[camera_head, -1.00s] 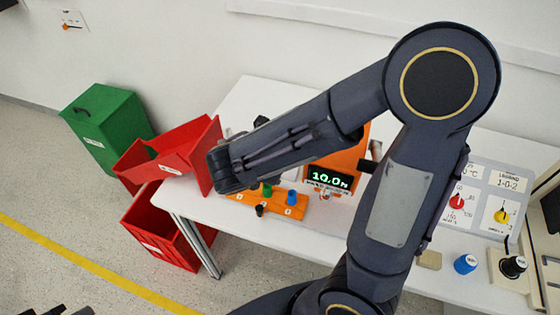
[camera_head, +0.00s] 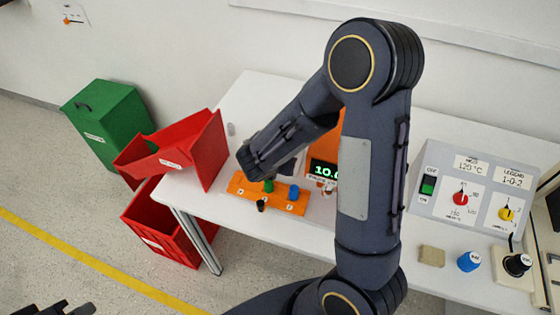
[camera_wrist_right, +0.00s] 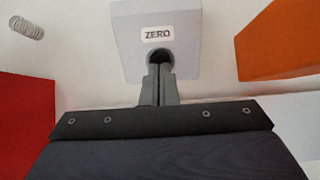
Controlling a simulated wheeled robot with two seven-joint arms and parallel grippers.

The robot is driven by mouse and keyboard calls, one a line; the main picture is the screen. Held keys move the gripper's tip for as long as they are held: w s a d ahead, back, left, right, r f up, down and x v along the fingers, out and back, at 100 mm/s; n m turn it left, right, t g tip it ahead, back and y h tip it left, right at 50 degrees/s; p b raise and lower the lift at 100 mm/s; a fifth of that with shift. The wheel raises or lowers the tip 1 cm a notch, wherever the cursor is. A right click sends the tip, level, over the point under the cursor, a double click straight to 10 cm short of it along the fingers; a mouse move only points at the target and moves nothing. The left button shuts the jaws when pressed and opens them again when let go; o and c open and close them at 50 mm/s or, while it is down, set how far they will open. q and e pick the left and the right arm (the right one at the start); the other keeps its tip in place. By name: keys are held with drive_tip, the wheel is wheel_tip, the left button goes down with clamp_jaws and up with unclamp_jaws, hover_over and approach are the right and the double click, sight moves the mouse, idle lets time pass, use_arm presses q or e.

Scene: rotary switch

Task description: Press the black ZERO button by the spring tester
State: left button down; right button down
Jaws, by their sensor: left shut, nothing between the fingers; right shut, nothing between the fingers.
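In the right wrist view a pale grey box (camera_wrist_right: 190,20) carries a white ZERO label (camera_wrist_right: 158,34). The black ZERO button (camera_wrist_right: 160,56) shows below the label. My right gripper (camera_wrist_right: 161,70) is shut and empty, its fingertips in line with the button and overlapping its lower part. I cannot tell whether they touch it or whether it is pressed in. In the head view my right arm hides the button and that gripper. The orange spring tester (camera_head: 318,147) with its green-digit display stands partly behind that arm. My left gripper (camera_head: 70,309) is at the bottom left edge, shut and empty.
An orange rack (camera_head: 243,189) with coloured pegs lies at the table's front. A switch panel (camera_head: 437,205), a blue knob (camera_head: 468,261) and a tan block (camera_head: 431,255) are right.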

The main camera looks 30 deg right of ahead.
drive_tip(key=shift+w+d+f, duration=0.2)
drive_tip(key=shift+d+f, duration=0.05)
drive_tip(key=shift+f, duration=0.15)
